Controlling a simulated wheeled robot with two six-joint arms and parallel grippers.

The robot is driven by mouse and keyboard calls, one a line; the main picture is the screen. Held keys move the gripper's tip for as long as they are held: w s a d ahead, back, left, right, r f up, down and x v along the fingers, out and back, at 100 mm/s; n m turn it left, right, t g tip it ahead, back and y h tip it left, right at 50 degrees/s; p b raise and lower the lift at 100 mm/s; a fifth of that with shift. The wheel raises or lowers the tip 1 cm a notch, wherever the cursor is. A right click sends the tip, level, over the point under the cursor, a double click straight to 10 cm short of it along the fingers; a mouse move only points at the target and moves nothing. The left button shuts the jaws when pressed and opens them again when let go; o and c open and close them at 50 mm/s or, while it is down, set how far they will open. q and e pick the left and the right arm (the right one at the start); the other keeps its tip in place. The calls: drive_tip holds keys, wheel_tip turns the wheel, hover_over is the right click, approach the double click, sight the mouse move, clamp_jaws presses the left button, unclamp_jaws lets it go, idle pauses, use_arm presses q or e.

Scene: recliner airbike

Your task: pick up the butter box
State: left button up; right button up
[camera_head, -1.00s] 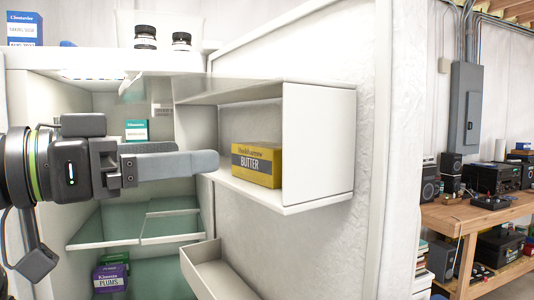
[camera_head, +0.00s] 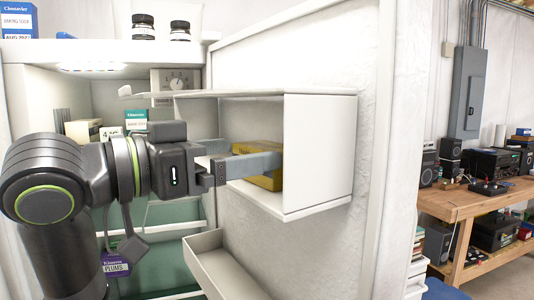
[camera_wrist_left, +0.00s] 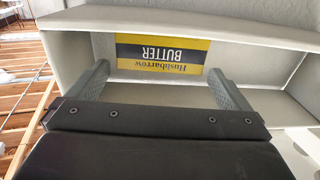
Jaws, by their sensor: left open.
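The yellow butter box (camera_head: 262,182) with a dark label band stands in the white door compartment (camera_head: 318,150). In the head view a finger of my left gripper (camera_head: 250,162) hides much of its front. In the left wrist view the butter box (camera_wrist_left: 160,54) appears upside down, beyond and between the two spread fingers of my left gripper (camera_wrist_left: 158,88). The gripper is open and empty, with its fingers reaching into the compartment; I cannot tell whether either touches the box. My right gripper is not in view.
The compartment's end wall and upper panel (camera_head: 250,93) bound the space around the box. An empty lower door bin (camera_head: 225,270) sits below. A purple plums box (camera_head: 116,262) and a teal box (camera_head: 136,121) are inside the fridge.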

sight(250, 149)
use_arm(q)
drive_tip(key=shift+p+x, duration=0.4)
drive_tip(key=shift+x, duration=1.2)
drive_tip(key=c, duration=0.9)
drive_tip(key=shift+o, duration=0.2)
drive_tip(key=shift+r, duration=0.15)
